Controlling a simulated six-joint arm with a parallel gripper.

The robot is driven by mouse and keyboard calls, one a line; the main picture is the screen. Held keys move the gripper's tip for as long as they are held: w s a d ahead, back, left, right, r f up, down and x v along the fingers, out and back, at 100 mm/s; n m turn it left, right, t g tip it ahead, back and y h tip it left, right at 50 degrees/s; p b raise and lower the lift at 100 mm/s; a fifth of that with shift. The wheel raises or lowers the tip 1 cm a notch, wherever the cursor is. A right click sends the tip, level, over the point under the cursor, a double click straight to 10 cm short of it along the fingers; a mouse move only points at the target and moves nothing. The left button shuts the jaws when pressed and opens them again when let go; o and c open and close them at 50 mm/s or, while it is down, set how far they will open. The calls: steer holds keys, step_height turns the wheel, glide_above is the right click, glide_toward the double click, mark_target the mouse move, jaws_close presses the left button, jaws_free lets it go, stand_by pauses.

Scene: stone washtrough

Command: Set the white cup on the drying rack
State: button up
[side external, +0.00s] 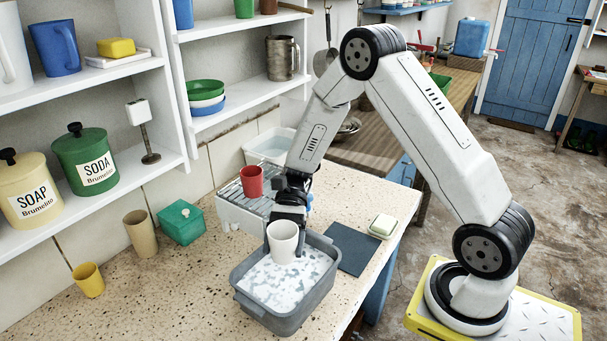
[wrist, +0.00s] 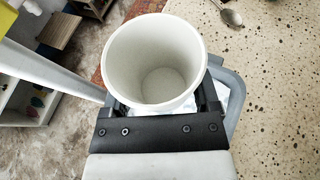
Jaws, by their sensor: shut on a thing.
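The white cup (side external: 283,243) is upright in my gripper (side external: 290,208), above the soapy water of the grey basin. In the wrist view the white cup (wrist: 156,65) shows its open mouth and empty inside, with the jaws of my gripper (wrist: 157,108) shut on its near side. The drying rack (side external: 243,209) is a pale ribbed stand on the counter behind the basin, partly hidden by my arm. A red cup (side external: 252,182) stands on the rack.
The grey basin (side external: 243,297) holds sudsy water. A dark mat (side external: 352,247) and a soap dish with soap (side external: 383,226) lie to its right. A clear tub (side external: 268,147) stands behind the rack. A green box (side external: 181,222), a tan cup (side external: 140,233) and a yellow cup (side external: 89,280) stand left. A spoon (wrist: 229,13) lies on the counter.

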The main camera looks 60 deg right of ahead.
steer(key=w+d+r+m+t+h, duration=0.2)
steer(key=d+r+m+t, duration=0.1)
steer(key=d+m+t, duration=0.3)
steer(key=w+d+r+m+t+h, duration=0.2)
steer(key=w+d+r+m+t, duration=0.1)
steer(key=d+m+t, duration=0.3)
steer(key=w+d+r+m+t+h, duration=0.3)
steer(key=d+m+t, duration=0.3)
steer(key=d, duration=0.3)
steer(key=shift+w+d+r+m, duration=0.25)
steer(key=shift+r+m, duration=0.15)
steer(key=shift+r, duration=0.4)
steer(key=shift+w, duration=0.1)
steer(key=w+d+f, duration=0.1)
steer(key=w+f, duration=0.1)
steer(key=w, duration=0.2)
steer(key=w+d+f, duration=0.1)
steer(key=w+f, duration=0.2)
steer(key=w, duration=0.1)
steer(key=w+d+f, duration=0.1)
steer(key=w+f, duration=0.2)
steer(key=shift+w+d+f, duration=0.2)
steer(key=shift+w+d, duration=0.1)
steer(key=shift+w, duration=0.1)
steer(key=shift+w+d+f, duration=0.15)
steer(key=shift+w+f, duration=0.3)
steer(key=shift+f, duration=0.05)
